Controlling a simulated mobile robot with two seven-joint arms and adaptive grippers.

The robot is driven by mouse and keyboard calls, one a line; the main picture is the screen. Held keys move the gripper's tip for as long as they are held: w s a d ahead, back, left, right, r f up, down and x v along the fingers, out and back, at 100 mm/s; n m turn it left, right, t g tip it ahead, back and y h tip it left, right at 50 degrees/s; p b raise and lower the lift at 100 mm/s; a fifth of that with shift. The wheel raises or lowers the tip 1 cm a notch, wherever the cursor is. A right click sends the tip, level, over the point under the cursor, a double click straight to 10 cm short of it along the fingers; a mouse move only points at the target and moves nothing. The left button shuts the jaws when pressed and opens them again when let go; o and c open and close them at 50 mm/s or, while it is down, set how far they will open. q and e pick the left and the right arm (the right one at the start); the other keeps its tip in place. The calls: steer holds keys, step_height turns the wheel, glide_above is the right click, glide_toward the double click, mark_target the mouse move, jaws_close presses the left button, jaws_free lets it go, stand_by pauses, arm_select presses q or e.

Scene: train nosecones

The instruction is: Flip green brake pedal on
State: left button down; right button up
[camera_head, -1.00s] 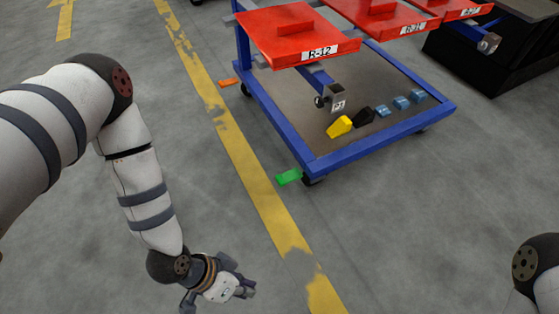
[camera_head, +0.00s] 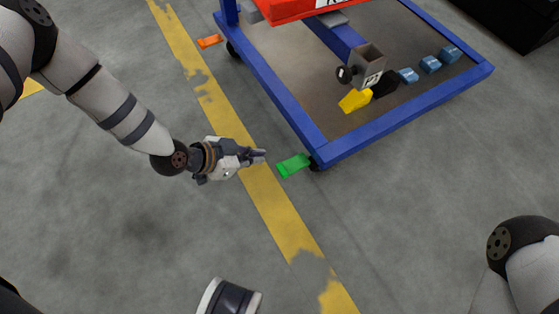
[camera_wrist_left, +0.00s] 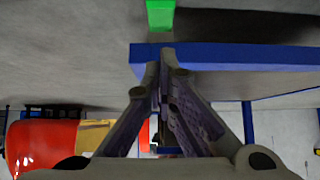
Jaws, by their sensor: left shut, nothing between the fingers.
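The green brake pedal (camera_head: 293,165) sticks out from the near corner of the blue cart, by its caster, close to the floor. It also shows at the top of the left wrist view (camera_wrist_left: 160,14). My left gripper (camera_head: 262,156) is shut and empty, with its fingertips pointing at the pedal from the left, a small gap short of it in the head view. The shut fingers also show in the left wrist view (camera_wrist_left: 160,62). My right gripper is not in view; only part of my right arm shows at the lower right.
An orange pedal (camera_head: 210,41) is at the cart's far left corner. A red panel (camera_head: 290,9) sits above. The floor left of the cart is clear, with a yellow line (camera_head: 268,200).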

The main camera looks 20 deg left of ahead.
arm_select(q)
steer(key=b, duration=0.5)
glide_above(281, 171)
step_height(281, 171, down, 8)
steer(key=shift+s+a+f+b, duration=0.1)
steer(key=shift+f+b, duration=0.25)
steer(key=shift+f, duration=0.25)
steer(key=shift+s+a+f+b, duration=0.1)
steer(key=shift+f+b, duration=0.2)
steer(key=shift+f, duration=0.25)
steer(key=shift+w+f, duration=0.1)
steer(key=shift+f, duration=0.35)
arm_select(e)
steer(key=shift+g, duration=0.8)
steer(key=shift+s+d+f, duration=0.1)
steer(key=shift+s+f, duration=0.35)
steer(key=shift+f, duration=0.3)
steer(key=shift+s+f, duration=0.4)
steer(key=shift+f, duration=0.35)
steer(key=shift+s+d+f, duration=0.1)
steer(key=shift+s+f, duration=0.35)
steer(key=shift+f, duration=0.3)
arm_select(q)
steer(key=shift+f+b, duration=0.1)
steer(key=shift+b, duration=0.2)
